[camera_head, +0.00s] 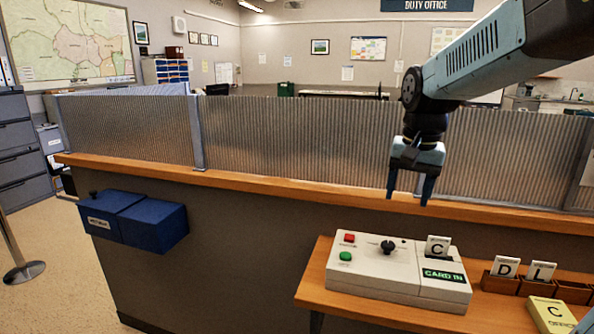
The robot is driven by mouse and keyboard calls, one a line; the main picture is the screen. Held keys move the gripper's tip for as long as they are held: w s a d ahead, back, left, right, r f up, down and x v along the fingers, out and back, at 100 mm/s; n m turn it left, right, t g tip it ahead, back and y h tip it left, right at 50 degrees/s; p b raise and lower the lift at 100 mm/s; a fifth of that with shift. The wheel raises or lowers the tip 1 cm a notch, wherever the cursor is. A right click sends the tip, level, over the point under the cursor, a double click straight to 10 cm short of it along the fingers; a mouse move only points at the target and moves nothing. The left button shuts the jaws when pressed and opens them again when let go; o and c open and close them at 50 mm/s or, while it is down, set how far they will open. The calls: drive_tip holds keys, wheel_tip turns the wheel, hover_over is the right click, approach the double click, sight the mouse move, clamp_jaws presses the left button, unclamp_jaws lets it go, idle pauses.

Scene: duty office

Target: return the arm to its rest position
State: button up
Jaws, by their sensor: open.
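My arm reaches in from the upper right, and my gripper (408,198) hangs from it with its fingers pointing down. The two fingers are spread apart with nothing between them. It is in front of the ribbed partition and the counter's wooden ledge, above the back of a white control box (376,283). It appears clear of the box.
The box, on a wooden shelf (313,290), has red and green buttons, a black knob, a card marked C (437,247) and a "CARD IN" display. Cards D (505,267) and L (540,272) stand right. Blue boxes (135,220) hang left; a post stands far left.

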drive_tip(key=s+n+t, duration=0.4)
drive_tip(key=s, duration=1)
drive_tip(key=shift+a+n, duration=0.2)
drive_tip(key=shift+n, duration=0.1)
drive_tip(key=shift+f, duration=0.1)
idle(1.0)
